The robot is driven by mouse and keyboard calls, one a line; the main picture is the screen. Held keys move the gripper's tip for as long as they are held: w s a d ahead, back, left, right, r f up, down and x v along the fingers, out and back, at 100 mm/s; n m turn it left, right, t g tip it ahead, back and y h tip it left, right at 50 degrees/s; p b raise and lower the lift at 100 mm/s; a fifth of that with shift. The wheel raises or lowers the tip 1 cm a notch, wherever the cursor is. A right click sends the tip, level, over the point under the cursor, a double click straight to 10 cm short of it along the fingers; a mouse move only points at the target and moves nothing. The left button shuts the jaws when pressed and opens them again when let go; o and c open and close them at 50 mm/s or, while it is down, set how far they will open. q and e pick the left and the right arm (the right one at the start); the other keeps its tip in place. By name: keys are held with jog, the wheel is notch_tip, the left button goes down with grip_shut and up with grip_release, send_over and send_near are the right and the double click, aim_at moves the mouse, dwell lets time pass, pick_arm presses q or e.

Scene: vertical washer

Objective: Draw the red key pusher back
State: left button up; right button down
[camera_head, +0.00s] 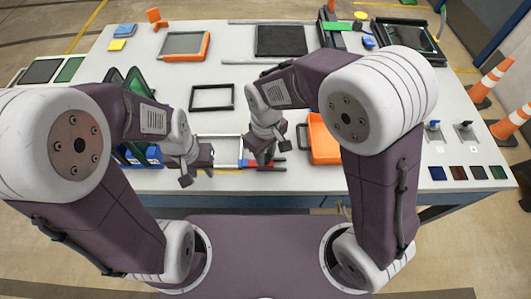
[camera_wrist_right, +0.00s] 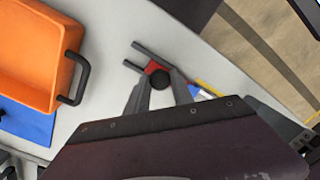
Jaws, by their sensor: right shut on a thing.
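The red key pusher (camera_wrist_right: 152,67) shows between the fingertips of my right gripper (camera_wrist_right: 158,76) in the right wrist view. A dark round knob (camera_wrist_right: 159,81) is between the fingers, and two grey prongs stick out beyond the red part. In the head view my right gripper (camera_head: 264,158) is over the red pusher at the table's front edge and hides most of it. It is shut on the pusher. My left gripper (camera_head: 200,168) is lower left, beside a blue and white item; its fingers are too small to read.
An orange bin (camera_head: 322,141) stands just right of the right gripper; its dark handle (camera_wrist_right: 78,78) faces the gripper in the wrist view. A black frame (camera_head: 212,97) lies behind the grippers. The front table edge is close. Orange cones (camera_head: 492,80) stand on the floor at right.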

dwell(0.3)
pick_arm(q)
jog(key=shift+r, duration=0.2)
pick_arm(e)
jog(key=d, duration=0.4)
jog(key=shift+d, duration=0.3)
pick_arm(q)
jog(key=shift+a, duration=0.2)
pick_arm(e)
jog(key=c, duration=1.3)
grip_release()
jog(key=shift+c, duration=0.2)
pick_arm(q)
jog(key=shift+d, duration=0.25)
pick_arm(e)
jog(key=shift+o, duration=1.2)
jog(key=shift+d, duration=0.15)
